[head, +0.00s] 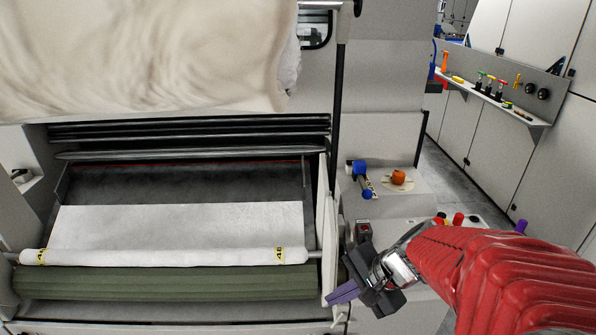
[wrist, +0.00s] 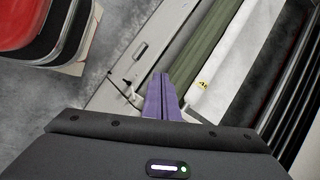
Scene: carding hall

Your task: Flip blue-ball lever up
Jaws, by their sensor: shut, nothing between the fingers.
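The blue-ball lever (head: 366,192) is on the pale control panel right of the machine's roll in the head view. Its blue pivot end is at the back, and its ball end points toward the camera, low over the panel. My gripper (head: 332,300) is in front of the lever and lower in the picture, clearly apart from it. Its purple fingers are shut together and empty, near the machine's right side plate. In the wrist view, the fingers (wrist: 162,80) point at the machine's edge, and the lever is not visible there.
An orange knob (head: 398,177) sits right of the lever. A dark switch box (head: 363,231) stands between lever and gripper. Red, yellow and purple knobs are partly behind my red arm. A white roll (head: 170,257) lies above a green roller (head: 150,283). A tool shelf (head: 495,100) is at the back right.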

